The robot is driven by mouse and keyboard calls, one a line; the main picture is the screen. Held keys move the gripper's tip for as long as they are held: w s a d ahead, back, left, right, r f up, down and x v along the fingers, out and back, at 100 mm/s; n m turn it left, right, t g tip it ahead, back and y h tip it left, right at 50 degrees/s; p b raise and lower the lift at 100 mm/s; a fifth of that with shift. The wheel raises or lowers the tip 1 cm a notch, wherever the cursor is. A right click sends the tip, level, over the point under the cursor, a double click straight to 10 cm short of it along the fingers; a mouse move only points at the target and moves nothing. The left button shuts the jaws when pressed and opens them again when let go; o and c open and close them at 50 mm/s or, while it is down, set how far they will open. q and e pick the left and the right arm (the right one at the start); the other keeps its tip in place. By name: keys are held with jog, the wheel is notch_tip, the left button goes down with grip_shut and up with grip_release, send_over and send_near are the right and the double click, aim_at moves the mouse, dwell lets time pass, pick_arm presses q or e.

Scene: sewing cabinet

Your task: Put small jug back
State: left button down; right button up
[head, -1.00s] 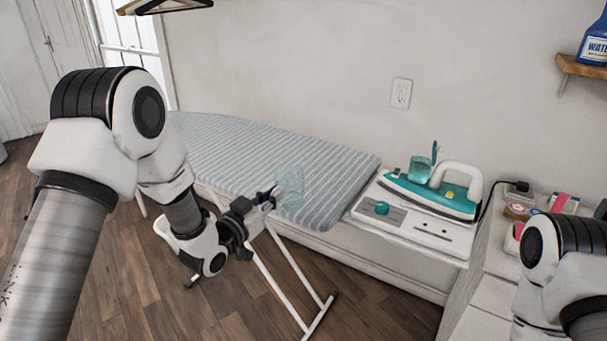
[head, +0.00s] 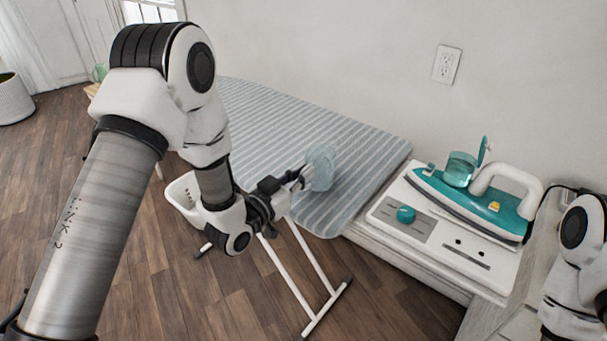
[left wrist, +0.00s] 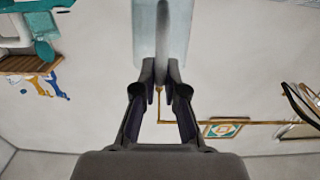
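My left gripper (head: 303,179) is shut on the small jug (head: 322,166), a clear, pale blue vessel. The jug is held in front of the near edge of the striped ironing board (head: 300,140) in the head view. In the left wrist view the gripper's fingers (left wrist: 164,92) close on the jug's upright grey handle, and the jug's clear body (left wrist: 146,30) stands beyond them at the top. My right gripper is out of view; only part of that arm shows at the right edge.
A white basket (head: 182,200) is partly hidden behind my left arm. The board's top looks clear.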

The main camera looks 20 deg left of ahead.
pick_arm(q)
jog(key=c, duration=1.2)
grip_release()
jog(key=shift+s, duration=0.15)
jog(key=shift+c, duration=0.2)
jog(key=shift+s+r, duration=0.15)
jog(key=shift+s, duration=0.05)
jog(key=shift+w, duration=0.1)
